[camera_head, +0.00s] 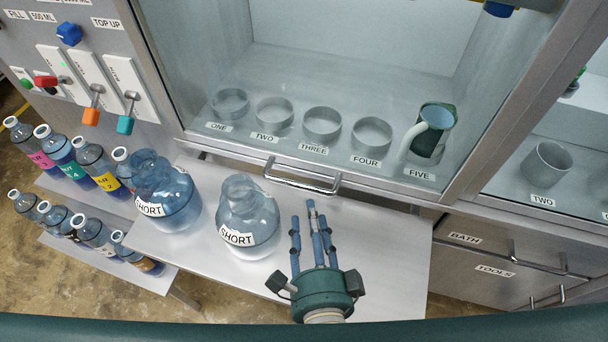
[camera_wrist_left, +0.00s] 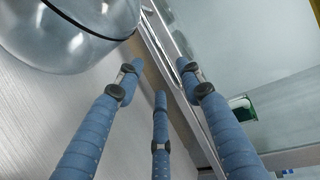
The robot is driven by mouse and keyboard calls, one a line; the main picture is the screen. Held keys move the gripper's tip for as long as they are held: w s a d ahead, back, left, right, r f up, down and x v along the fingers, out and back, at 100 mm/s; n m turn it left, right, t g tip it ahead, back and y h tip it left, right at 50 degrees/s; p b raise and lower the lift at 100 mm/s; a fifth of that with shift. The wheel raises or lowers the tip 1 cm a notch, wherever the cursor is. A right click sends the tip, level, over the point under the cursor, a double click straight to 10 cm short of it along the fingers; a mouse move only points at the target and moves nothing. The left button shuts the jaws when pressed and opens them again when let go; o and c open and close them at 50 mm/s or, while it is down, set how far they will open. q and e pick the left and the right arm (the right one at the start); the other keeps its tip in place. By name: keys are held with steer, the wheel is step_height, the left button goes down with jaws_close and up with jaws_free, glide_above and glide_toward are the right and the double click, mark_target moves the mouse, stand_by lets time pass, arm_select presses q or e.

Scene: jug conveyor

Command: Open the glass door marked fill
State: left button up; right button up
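The large glass door (camera_head: 330,90) of the middle cabinet is shut, with a horizontal metal bar handle (camera_head: 303,181) on its lower frame. No word "fill" is readable on the door itself; a FILL label (camera_head: 15,14) is on the panel at upper left. My left gripper (camera_head: 311,215) is open and empty above the shelf, in front of the handle and apart from it. In the left wrist view my left gripper (camera_wrist_left: 160,80) has its three fingers spread, with the metal door frame (camera_wrist_left: 175,75) beyond them. My right gripper is not in view.
Two SHORT jugs, (camera_head: 168,195) and (camera_head: 248,220), stand on the pale shelf (camera_head: 390,250), left of my gripper. Cups ONE to FOUR and a green jug (camera_head: 436,125) on FIVE are behind the glass. Drawers BATH and TOOLS (camera_head: 500,262) are at right; bottles fill the left.

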mark_target(305, 189)
arm_select(q)
steer(key=x, duration=0.3)
steer(key=p+x, duration=0.1)
steer(key=x, duration=0.1)
steer(key=shift+w+r, duration=0.15)
steer(key=shift+w, duration=0.25)
steer(key=shift+p+x, duration=0.45)
steer(key=shift+x, duration=1.35)
steer(key=shift+a, duration=0.1)
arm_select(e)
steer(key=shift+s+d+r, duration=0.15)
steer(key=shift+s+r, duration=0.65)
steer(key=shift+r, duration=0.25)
arm_select(q)
jaws_close()
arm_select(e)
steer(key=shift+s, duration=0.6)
